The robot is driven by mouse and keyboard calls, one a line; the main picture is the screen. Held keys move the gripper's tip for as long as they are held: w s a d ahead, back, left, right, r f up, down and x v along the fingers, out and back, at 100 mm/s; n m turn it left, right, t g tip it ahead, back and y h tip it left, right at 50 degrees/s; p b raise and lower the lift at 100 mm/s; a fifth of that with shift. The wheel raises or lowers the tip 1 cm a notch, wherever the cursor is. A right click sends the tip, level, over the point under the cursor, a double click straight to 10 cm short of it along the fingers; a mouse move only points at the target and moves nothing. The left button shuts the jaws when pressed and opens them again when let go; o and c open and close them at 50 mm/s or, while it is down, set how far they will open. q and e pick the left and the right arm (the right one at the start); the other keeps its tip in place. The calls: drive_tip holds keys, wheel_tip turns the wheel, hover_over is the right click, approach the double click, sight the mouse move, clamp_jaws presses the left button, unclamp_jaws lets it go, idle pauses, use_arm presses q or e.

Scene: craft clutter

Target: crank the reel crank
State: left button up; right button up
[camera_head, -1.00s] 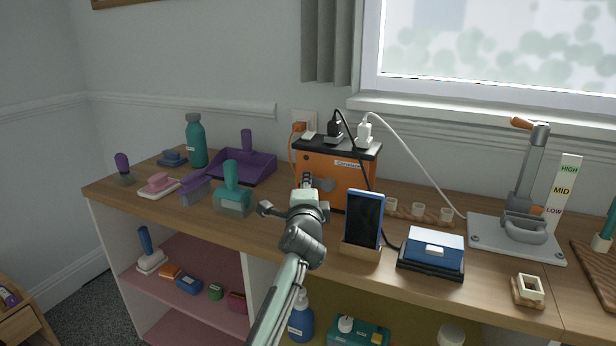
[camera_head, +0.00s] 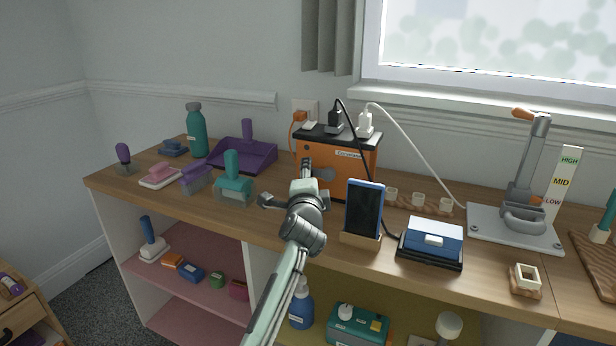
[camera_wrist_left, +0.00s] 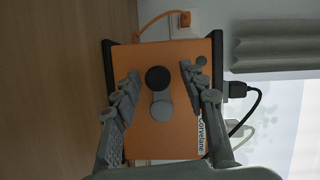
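The reel is an orange box (camera_head: 350,184) with dark end panels and a label, standing at the back of the bench below the socket. Its grey crank (camera_head: 326,174) is on the front face, partly hidden by my left gripper. In the left wrist view the crank shows as a round grey hub (camera_wrist_left: 161,111) and a dark round knob (camera_wrist_left: 157,78). My left gripper (camera_head: 306,165) is in front of the box. In the left wrist view its fingers (camera_wrist_left: 160,72) are spread on either side of the knob, with gaps, holding nothing. My right gripper is not in view.
A phone on a wooden stand (camera_head: 364,212) is just right of my arm, with a blue-topped box (camera_head: 432,242) beyond. Black and white cables run from plugs on the reel's top.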

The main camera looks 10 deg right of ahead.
use_arm(q)
wheel_tip(320, 180, up, 10)
idle(0.6)
